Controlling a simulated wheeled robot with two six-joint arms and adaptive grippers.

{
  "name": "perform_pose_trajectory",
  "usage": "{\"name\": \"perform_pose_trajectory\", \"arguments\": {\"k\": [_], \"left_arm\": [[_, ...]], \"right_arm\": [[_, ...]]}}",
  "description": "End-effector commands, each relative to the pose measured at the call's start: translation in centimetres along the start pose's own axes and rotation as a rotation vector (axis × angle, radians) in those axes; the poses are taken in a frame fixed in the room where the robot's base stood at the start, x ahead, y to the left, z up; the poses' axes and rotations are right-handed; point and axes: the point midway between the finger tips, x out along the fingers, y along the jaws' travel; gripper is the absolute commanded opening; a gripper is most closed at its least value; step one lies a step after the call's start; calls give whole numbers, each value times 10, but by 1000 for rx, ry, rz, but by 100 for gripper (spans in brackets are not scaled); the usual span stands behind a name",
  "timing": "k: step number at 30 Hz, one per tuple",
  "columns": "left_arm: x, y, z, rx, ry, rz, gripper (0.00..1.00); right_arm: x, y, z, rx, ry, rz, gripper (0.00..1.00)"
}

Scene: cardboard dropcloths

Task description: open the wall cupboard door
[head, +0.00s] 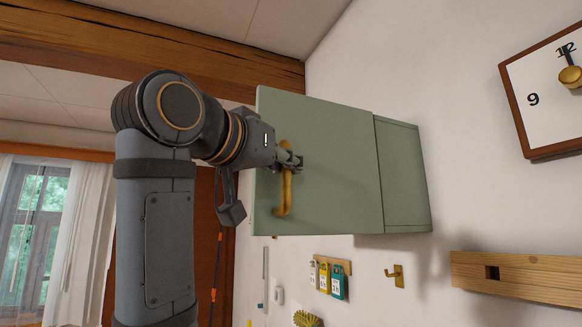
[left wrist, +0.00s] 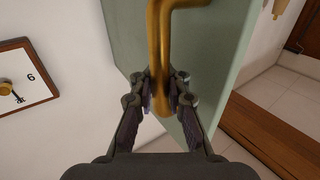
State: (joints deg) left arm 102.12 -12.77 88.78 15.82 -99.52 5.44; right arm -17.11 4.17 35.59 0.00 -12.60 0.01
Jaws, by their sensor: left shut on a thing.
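The wall cupboard (head: 405,175) is pale green and hangs on the white wall in the head view. Its door (head: 335,165) is a flat green panel with a brass bar handle (head: 284,197) near its left edge. I cannot tell for sure whether the door stands ajar. My left gripper (head: 293,161) is shut on the upper part of the handle. In the left wrist view the fingers (left wrist: 161,95) close around the brass handle (left wrist: 160,45), in front of the green door (left wrist: 210,65). My right gripper is not in view.
A clock (head: 548,90) hangs on the wall at right. Below the cupboard are padlocks (head: 323,278) on a board, a brass hook (head: 395,275) and a wooden rail (head: 520,275). A curtained window (head: 40,235) is at far left.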

Motion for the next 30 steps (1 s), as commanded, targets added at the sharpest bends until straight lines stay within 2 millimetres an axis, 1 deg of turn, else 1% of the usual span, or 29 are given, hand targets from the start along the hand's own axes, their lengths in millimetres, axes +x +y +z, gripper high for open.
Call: {"name": "perform_pose_trajectory", "arguments": {"k": [2,3,8,16,18,20,24,27,30], "left_arm": [[-2,0,-3,1,10,-3,0],[-2,0,-3,1,10,-3,12],[-2,0,-2,1,6,-2,34],[-1,0,-1,0,2,-1,34],[-5,0,-1,0,4,-2,34],[-13,-1,-2,0,5,-3,34],[-42,-1,-2,1,8,-4,34],[-59,-1,-2,2,7,-4,34],[-72,-1,-2,1,6,-3,34]], "right_arm": [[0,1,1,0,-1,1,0],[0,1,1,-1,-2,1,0],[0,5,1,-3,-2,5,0],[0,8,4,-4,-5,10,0],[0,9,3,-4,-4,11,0],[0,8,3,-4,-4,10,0],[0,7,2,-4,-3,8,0],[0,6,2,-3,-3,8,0],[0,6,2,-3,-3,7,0]]}}
